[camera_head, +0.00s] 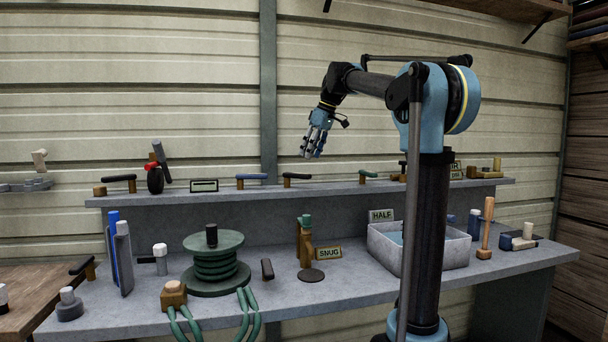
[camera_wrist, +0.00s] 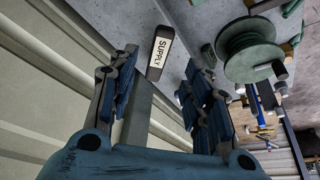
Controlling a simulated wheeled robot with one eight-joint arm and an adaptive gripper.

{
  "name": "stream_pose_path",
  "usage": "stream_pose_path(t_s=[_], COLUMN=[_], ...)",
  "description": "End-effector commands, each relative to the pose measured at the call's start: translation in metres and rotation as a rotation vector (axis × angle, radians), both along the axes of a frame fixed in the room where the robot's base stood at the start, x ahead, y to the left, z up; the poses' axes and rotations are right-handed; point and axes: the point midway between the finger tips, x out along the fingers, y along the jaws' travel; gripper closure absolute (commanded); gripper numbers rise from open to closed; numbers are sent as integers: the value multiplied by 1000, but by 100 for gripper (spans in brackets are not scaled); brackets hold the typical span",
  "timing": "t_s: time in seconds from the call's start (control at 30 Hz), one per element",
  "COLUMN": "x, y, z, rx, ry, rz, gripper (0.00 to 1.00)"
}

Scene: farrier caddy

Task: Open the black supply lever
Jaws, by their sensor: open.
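A black lever with a white SUPPLY label (camera_wrist: 160,52) shows in the wrist view, just beyond the fingertips and between the lines of the two fingers. In the head view, a black lever (camera_head: 298,176) on a brass-coloured mount stands on the raised shelf; it appears to be the same one, its label not readable there. My gripper (camera_head: 313,154) hangs above and slightly right of this lever, fingers pointing down. The wrist view shows my gripper (camera_wrist: 160,92) with its blue fingers apart and nothing between them. Contact with the lever is not visible.
A blue-handled lever (camera_head: 252,176) stands left on the raised shelf (camera_head: 330,188), a green one (camera_head: 368,175) right. Another black lever (camera_head: 118,178) is far left. Below, the bench holds a green spool (camera_head: 215,262) and a grey bin (camera_head: 450,254). The ribbed wall is close behind.

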Motion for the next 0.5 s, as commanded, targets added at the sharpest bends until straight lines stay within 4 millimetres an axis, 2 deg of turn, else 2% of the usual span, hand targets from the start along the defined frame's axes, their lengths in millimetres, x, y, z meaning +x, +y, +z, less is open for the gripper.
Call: stream_pose_path(t_s=[0.3, 0.5], x=[10, 14], y=[19, 25], z=[-51, -71], rx=[-1, -1], ry=[-1, -1], rz=[1, 1], gripper=[55, 55])
